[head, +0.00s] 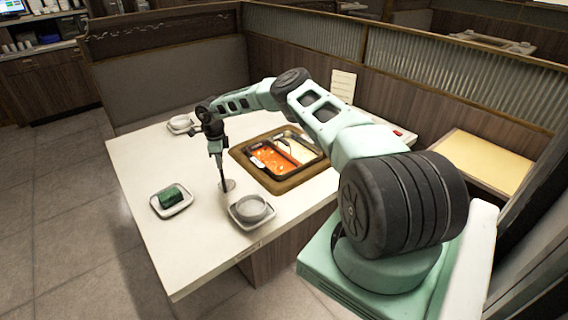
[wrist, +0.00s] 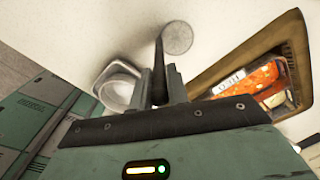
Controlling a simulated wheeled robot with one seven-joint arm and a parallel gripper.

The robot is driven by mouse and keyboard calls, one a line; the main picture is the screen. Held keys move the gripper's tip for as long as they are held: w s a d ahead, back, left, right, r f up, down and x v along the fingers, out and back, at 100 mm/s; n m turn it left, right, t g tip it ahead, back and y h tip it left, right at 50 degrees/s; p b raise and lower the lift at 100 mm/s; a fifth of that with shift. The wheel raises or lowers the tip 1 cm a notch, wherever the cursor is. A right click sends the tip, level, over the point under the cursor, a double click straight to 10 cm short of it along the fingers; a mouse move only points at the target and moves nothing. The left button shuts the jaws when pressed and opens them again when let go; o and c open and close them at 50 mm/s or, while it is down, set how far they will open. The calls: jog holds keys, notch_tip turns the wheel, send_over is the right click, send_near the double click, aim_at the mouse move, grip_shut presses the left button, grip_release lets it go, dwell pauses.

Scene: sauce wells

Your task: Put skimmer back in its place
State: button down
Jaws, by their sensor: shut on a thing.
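My gripper (head: 216,150) is shut on the dark handle of the skimmer (head: 227,185), which hangs nearly upright with its round disc low. The disc is over the white table, left of the sauce well (head: 276,177); I cannot tell whether it touches the table. In the wrist view the skimmer's pale mesh disc (wrist: 177,38) shows beyond my gripper (wrist: 159,78). The well, with red and pale compartments in a wooden surround, is to the right there (wrist: 235,65). A dark item lies across the well. No holder for the skimmer is clearly visible.
A white bowl on a square plate (head: 240,222) stands close in front of the skimmer. A green block on a white dish (head: 158,206) is to the left. Another bowl on a plate (head: 175,129) is at the back left. The front left table area (head: 190,255) is clear.

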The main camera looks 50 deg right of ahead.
jog(key=shift+f+b, duration=0.3)
dwell(0.4)
jog(key=shift+c, duration=2.4)
grip_release()
jog(key=shift+r, duration=0.1)
jog(key=shift+r+p, duration=3.55)
jog(key=shift+r, duration=1.9)
